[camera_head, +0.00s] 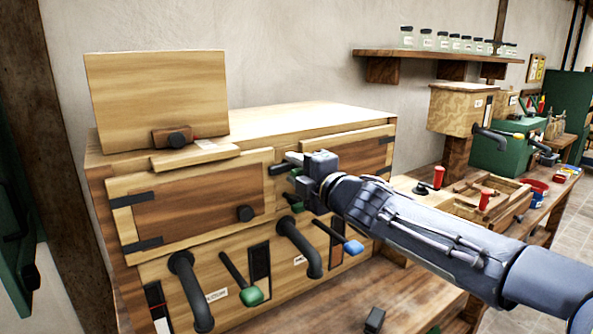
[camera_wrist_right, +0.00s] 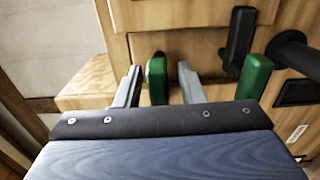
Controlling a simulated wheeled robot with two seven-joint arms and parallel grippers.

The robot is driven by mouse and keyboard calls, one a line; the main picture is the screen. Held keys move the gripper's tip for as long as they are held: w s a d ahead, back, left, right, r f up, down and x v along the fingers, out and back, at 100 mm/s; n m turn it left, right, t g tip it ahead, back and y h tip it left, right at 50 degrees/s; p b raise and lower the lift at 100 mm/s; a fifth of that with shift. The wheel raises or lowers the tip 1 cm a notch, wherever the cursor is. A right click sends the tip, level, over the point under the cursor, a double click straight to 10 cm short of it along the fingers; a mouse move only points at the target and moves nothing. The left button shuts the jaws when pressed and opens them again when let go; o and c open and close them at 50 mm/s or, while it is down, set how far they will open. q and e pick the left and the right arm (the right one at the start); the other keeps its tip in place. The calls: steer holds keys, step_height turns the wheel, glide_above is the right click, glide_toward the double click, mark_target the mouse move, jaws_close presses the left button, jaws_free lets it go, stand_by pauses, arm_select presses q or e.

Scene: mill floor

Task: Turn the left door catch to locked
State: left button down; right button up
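The left wooden door (camera_head: 190,208) is shut, with black hinges on its left. Two dark catches with green ends sit near the gap between the doors: an upper catch (camera_head: 279,168) beside the left door's right edge, and a lower catch (camera_head: 296,204). Which belongs to the left door is not clear. My right gripper (camera_head: 296,163) is at the upper catch. In the right wrist view its two fingers (camera_wrist_right: 160,88) stand apart on either side of a green end (camera_wrist_right: 157,80), with a gap at the right finger. The other green end (camera_wrist_right: 255,76) is outside them. My left gripper is not in view.
Below the doors, dark curved pipes (camera_head: 300,246), a green-ended lever (camera_head: 250,296) and a blue-ended lever (camera_head: 352,247) stick out. My right arm crosses in front of the bench on the right.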

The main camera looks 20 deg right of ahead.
steer(key=p+v, duration=0.1)
steer(key=v, duration=0.6)
steer(key=shift+s+d, duration=0.15)
steer(key=shift+s, duration=0.2)
steer(key=shift+d, duration=0.1)
steer(key=s+d+f+m+g+h+p, duration=0.4)
steer(key=s+d+f+m+h, duration=0.3)
steer(key=s+m, duration=0.55)
steer(key=s+a+f+m+g+y+p, duration=0.1)
steer(key=s+a+f+m+g+y, duration=0.1)
steer(key=s+f+m, duration=0.3)
steer(key=s+a+f+m+g+y+p, duration=0.1)
steer(key=s+a+f+m+g+y, duration=0.1)
steer(key=s+f+m+g, duration=0.3)
steer(key=s+a+f+m, duration=0.1)
steer(key=s+f, duration=0.2)
steer(key=s, duration=0.3)
steer(key=shift+s+a+y, duration=0.25)
steer(key=shift+s+y, duration=0.05)
steer(key=shift+s, duration=0.1)
